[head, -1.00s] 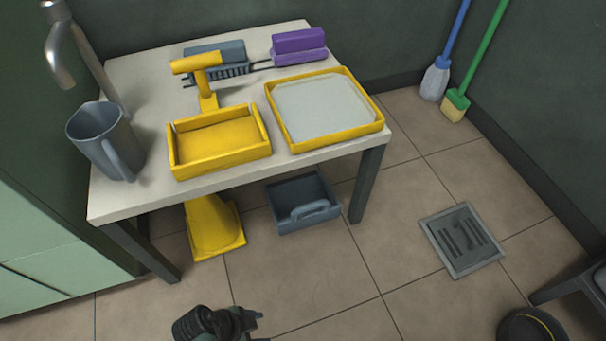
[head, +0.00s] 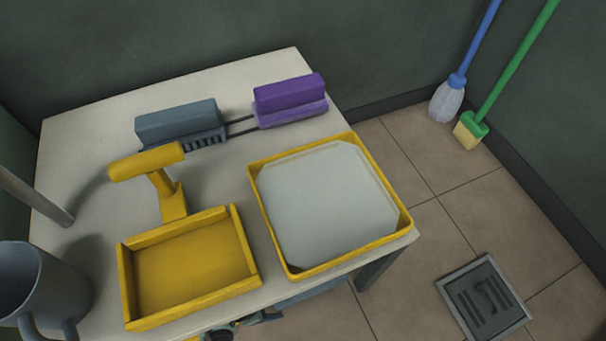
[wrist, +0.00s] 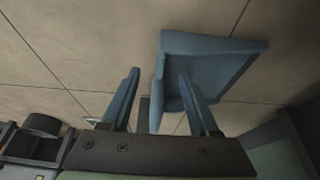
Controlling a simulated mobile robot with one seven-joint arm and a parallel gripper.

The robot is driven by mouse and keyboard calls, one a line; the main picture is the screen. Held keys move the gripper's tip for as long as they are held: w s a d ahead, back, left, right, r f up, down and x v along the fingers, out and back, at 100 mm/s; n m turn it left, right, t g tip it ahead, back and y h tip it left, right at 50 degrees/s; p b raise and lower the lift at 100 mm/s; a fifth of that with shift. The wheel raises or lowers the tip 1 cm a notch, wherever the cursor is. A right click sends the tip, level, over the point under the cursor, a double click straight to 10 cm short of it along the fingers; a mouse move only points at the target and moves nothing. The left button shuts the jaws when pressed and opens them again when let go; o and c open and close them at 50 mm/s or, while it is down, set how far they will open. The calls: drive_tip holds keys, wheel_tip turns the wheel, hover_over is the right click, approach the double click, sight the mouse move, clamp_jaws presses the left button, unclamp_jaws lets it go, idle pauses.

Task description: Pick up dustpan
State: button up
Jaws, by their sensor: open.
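A yellow dustpan (head: 195,268) with a raised T-shaped handle (head: 147,162) lies on the white table, its open tray toward the front. My gripper (head: 250,322) shows only in part at the bottom of the head view, by the table's front edge and lower than the dustpan. In the wrist view my gripper (wrist: 158,72) has its two bluish fingers apart, with nothing held. A blue-grey box-shaped thing (wrist: 215,55) lies beyond and beside the right finger there. It looks like the handled container under the table. The dustpan does not show in the wrist view.
The table (head: 95,115) also holds a yellow-rimmed tray (head: 405,218), a grey brush (head: 178,120), a purple brush (head: 288,95) and a grey pitcher (head: 45,285). A floor drain (head: 483,297) and two brooms are at right. Floor between is clear.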

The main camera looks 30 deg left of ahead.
drive_tip(key=w+d, duration=0.1)
drive_tip(key=w, duration=0.1)
drive_tip(key=w+d, duration=0.1)
drive_tip(key=d, duration=0.1)
drive_tip(key=w+d+b, duration=0.1)
drive_tip(key=w, duration=0.1)
drive_tip(key=shift+w+d, duration=0.25)
drive_tip(key=shift+w, duration=0.1)
drive_tip(key=b+x, duration=0.5)
drive_tip(key=shift+w+d, duration=0.25)
drive_tip(key=shift+w, duration=0.15)
clamp_jaws()
